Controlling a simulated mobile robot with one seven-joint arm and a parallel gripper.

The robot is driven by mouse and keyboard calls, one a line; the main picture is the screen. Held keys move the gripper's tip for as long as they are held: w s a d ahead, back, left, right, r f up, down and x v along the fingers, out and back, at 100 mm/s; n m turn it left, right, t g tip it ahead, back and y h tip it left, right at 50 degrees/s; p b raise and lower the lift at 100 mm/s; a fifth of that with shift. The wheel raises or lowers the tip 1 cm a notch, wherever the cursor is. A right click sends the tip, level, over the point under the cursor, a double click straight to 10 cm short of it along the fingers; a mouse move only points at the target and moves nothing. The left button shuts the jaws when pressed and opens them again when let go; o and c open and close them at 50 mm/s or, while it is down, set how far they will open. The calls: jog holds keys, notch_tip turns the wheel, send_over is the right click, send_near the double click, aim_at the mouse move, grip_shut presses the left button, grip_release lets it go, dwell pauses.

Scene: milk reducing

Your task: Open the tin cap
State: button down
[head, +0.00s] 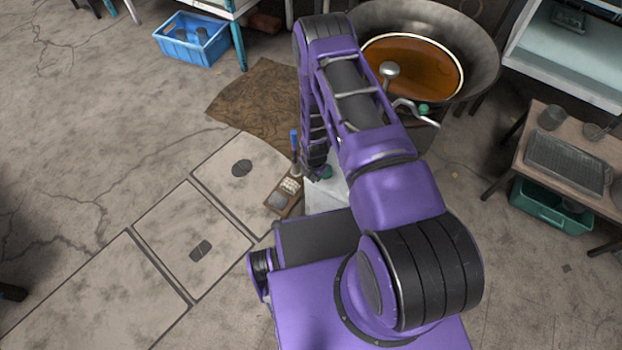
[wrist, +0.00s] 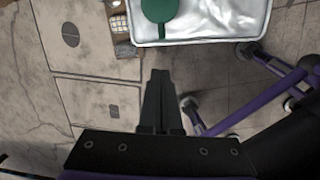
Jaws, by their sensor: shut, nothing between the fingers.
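A pale metallic tin (wrist: 215,22) shows at the top of the wrist view, cut off by the frame edge. A round green cap (wrist: 158,12) is on it near its left side. In the head view the tin (head: 325,196) and the green cap (head: 327,171) show only in part behind my arm. My gripper (wrist: 160,73) is shut and empty. In the wrist view its fingertips are below the cap and the tin's lower edge in the picture, with a visible gap. In the head view my gripper is mostly hidden by my arm.
A large pan of brown liquid (head: 410,66) stands beyond my arm. A small tray of items (head: 284,197) lies left of the tin. A low table (head: 570,150) with a green crate (head: 550,208) beneath is at right. A blue crate (head: 190,42) is at the back left. The left floor is clear.

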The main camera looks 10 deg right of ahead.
aim_at(315, 183)
jog(key=shift+n, duration=0.3)
jog(key=f, duration=0.3)
jog(key=w+f+b, duration=0.1)
jog(key=f, duration=0.2)
jog(key=f+b, duration=0.1)
jog(key=f, duration=0.2)
jog(key=shift+w+d+f, duration=0.15)
jog(key=shift+w+d, duration=0.05)
jog(key=shift+d, duration=0.05)
jog(key=shift+w+d+r, duration=0.25)
jog(key=shift+d+r, duration=0.2)
jog(key=shift+r, duration=0.05)
jog(key=shift+w+d+r+g+y, duration=0.1)
jog(key=shift+r+g+y, duration=0.25)
jog(key=shift+g+y, duration=0.05)
jog(key=shift+r+g+y, duration=0.3)
jog(key=shift+r, duration=0.05)
